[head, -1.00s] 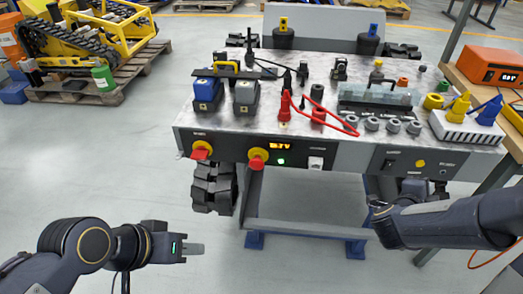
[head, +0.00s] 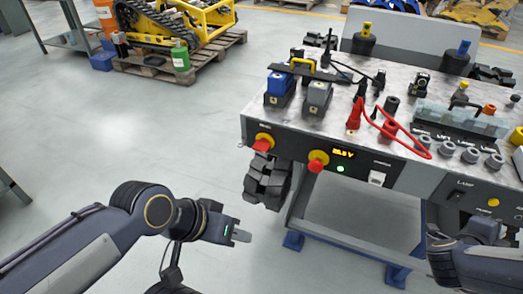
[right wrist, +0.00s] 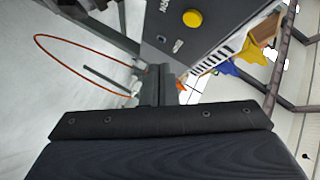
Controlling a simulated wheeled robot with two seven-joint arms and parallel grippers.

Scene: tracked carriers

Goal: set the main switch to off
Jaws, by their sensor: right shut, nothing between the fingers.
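The main switch (head: 263,142) looks like a red handle on a yellow disc, at the left end of the carrier's dark front panel in the head view. The small label above it is too blurred to read. My left gripper (head: 238,234) is below and to the left of it, clear of the panel. Its fingers show edge-on, so I cannot tell whether they are open. My right arm is at the lower right of the head view. In the right wrist view my right gripper (right wrist: 157,92) is shut and empty, near the panel's lamp end.
A second red-and-yellow knob (head: 318,160) sits right of the switch, beside a lit display (head: 343,153) and green light. A black track (head: 267,182) hangs below the panel. A yellow tracked machine (head: 170,35) stands on a pallet behind.

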